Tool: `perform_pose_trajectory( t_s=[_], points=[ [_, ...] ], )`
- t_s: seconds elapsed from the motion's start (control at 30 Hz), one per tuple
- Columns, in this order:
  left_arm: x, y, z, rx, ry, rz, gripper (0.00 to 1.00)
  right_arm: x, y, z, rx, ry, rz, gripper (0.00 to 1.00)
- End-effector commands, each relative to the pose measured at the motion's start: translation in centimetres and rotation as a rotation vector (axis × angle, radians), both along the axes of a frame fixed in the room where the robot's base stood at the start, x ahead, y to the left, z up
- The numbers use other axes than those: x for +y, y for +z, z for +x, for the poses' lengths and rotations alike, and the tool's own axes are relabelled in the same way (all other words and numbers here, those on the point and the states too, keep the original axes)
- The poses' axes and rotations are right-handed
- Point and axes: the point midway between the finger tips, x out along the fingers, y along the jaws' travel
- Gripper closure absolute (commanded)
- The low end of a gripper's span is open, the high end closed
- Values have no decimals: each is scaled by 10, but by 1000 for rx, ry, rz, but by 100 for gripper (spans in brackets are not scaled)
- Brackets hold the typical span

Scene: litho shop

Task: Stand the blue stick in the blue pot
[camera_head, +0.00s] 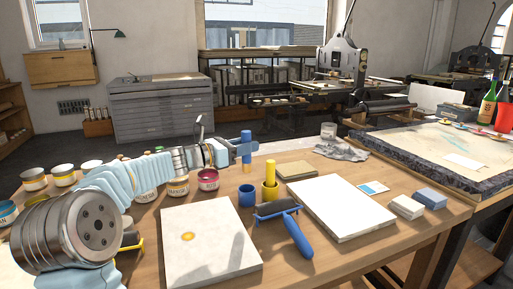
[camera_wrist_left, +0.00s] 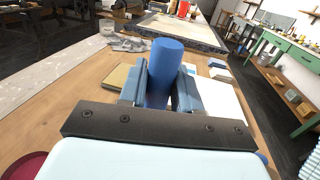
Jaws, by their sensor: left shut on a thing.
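The blue stick (camera_head: 246,139) is held upright above the table in the head view. My left gripper (camera_head: 241,150) is shut on it. In the wrist view the stick (camera_wrist_left: 164,68) stands between the two fingers (camera_wrist_left: 160,92). The blue pot (camera_head: 247,196) is on the table, below the stick in the head view, with a visible gap between them. The pot is hidden or cannot be made out in the wrist view. My right gripper is not in view.
A yellow pot (camera_head: 270,193) with a yellow stick stands right of the blue pot. A blue-handled roller (camera_head: 293,230) lies in front, between two pale slabs (camera_head: 210,245) (camera_head: 342,205). Several ink tins (camera_head: 178,187) stand at the left. A crumpled grey cloth (camera_head: 341,151) lies behind.

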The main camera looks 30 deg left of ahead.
Motion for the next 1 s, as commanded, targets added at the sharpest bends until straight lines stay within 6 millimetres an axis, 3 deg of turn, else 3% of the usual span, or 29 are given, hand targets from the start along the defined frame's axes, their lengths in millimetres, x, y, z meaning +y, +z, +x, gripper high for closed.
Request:
perform_pose_trajectory(
  t_s=[0.33, 1.0],
  points=[
    [-1, -26, 0, 1, -2, 0, 97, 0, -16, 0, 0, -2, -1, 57],
    [-1, -85, 0, 0, -2, -1, 97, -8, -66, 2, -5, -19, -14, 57]
  ],
)
